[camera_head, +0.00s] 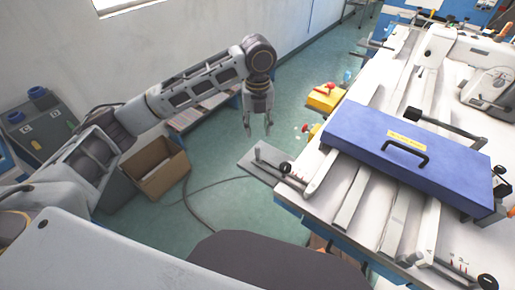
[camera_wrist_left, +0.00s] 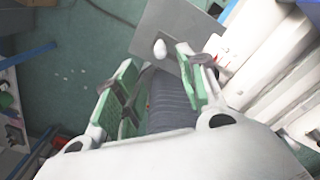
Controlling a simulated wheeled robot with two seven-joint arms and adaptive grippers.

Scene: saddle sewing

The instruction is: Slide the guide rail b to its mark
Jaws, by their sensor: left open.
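Several long pale rails (camera_head: 347,200) lie across the white table and run under the blue cover; I cannot tell which one is guide rail b. A rod with a dark knob (camera_head: 285,168) sticks out at the table's left edge. Small red marks (camera_head: 459,266) show near the front right corner. My left gripper (camera_head: 258,130) is open and empty, pointing down over the floor left of the table, apart from the rails. In the left wrist view its green-padded fingers (camera_wrist_left: 156,58) are spread, with a white knob-like end (camera_wrist_left: 160,48) beyond them. My right gripper is not in view.
A blue cover with a black handle (camera_head: 408,152) spans the rails. A grey plate (camera_head: 262,165) juts out at the table's left side. A cardboard box (camera_head: 160,172) and cables lie on the floor; a yellow box (camera_head: 325,98) stands behind.

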